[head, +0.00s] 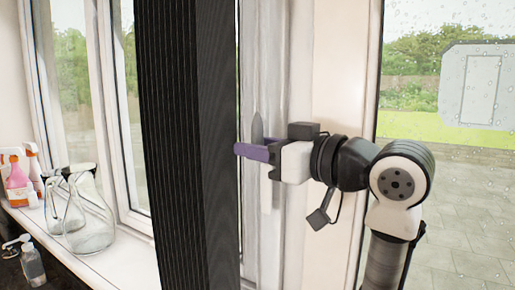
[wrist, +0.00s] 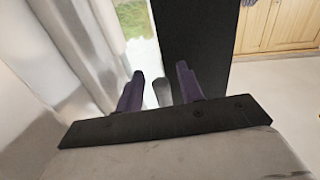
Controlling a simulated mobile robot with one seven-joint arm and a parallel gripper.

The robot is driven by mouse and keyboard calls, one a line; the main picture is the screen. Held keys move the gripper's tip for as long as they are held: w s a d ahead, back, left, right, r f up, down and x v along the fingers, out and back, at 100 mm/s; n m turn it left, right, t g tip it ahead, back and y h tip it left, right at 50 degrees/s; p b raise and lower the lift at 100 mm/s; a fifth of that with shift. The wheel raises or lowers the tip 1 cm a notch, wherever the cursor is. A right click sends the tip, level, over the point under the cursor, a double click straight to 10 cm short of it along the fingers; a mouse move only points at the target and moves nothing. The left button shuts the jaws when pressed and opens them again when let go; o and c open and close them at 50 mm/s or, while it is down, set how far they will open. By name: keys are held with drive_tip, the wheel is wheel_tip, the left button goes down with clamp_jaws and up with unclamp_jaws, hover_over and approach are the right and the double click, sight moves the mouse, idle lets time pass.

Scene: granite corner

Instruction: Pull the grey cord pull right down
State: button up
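The grey cord pull (head: 257,127) is a small tapered piece, upright in front of the white window frame in the head view. Its lower part is hidden behind my purple finger. In the wrist view the cord pull (wrist: 162,92) stands between the two purple fingers, with a narrow gap on each side. My gripper (head: 250,151) reaches in from the right at the pull's lower part; in the wrist view my gripper (wrist: 161,82) is open around the pull, not visibly closed on it. The cord above the pull is not clearly visible.
A tall dark pleated panel (head: 180,140) stands just left of the gripper. Wooden cabinets (wrist: 290,25) show in the wrist view.

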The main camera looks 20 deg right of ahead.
drive_tip(key=b+v, duration=0.4)
drive_tip(key=v, duration=0.9)
drive_tip(key=shift+s+f, duration=0.1)
drive_tip(key=shift+s, duration=0.05)
